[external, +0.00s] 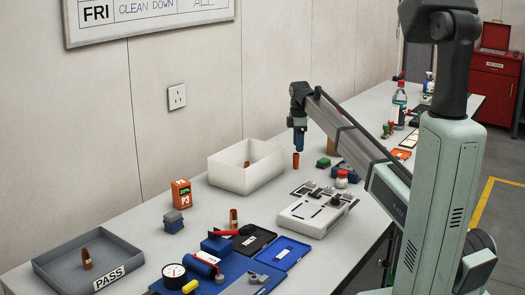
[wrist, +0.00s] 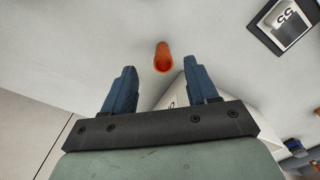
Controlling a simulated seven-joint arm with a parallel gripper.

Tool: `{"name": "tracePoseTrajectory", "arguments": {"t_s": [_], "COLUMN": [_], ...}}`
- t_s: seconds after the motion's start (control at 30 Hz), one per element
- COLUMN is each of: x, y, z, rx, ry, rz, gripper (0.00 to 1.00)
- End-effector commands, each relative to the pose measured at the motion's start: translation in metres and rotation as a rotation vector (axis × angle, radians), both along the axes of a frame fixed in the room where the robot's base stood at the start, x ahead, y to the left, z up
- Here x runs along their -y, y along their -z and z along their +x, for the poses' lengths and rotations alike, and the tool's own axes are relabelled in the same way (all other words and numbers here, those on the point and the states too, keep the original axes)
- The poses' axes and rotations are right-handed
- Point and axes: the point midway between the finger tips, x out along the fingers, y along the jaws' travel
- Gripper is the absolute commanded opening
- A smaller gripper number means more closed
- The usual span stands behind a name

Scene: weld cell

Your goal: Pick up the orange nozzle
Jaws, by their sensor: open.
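An orange nozzle (external: 296,160) stands upright on the bench, right of the white bin. My gripper (external: 299,148) is just above it, pointing down. In the wrist view the orange nozzle (wrist: 163,57) shows between the two blue fingers and a little beyond their tips. My gripper (wrist: 159,68) is open and empty there, with a finger on each side of the nozzle's line. The external view is too small to show the gap between fingertips and nozzle.
Similar nozzles stand in the white bin (external: 229,177), near the blue mat (external: 233,218) and in the grey PASS tray (external: 60,273). A white control box (external: 312,217) lies in front of my gripper. A green-and-dark block (external: 323,162) and a small jar (external: 341,179) stand to its right.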

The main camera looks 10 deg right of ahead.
Motion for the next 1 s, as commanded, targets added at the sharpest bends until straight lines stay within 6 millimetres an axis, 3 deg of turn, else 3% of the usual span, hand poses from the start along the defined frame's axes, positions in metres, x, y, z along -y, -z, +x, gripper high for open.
{"name": "tracePoseTrajectory", "arguments": {"t_s": [0.1,0.43,0.7,1.0], "x": [0.000,-0.003,-0.007,-0.007], "y": [0.017,0.036,0.070,0.075], "z": [-0.001,-0.002,-0.003,-0.003], "rx": [0.000,0.000,0.000,0.001], "ry": [0.000,0.000,0.000,0.000], "rz": [0.000,0.000,0.000,0.000], "gripper": [0.58,0.58,0.58,0.57]}}
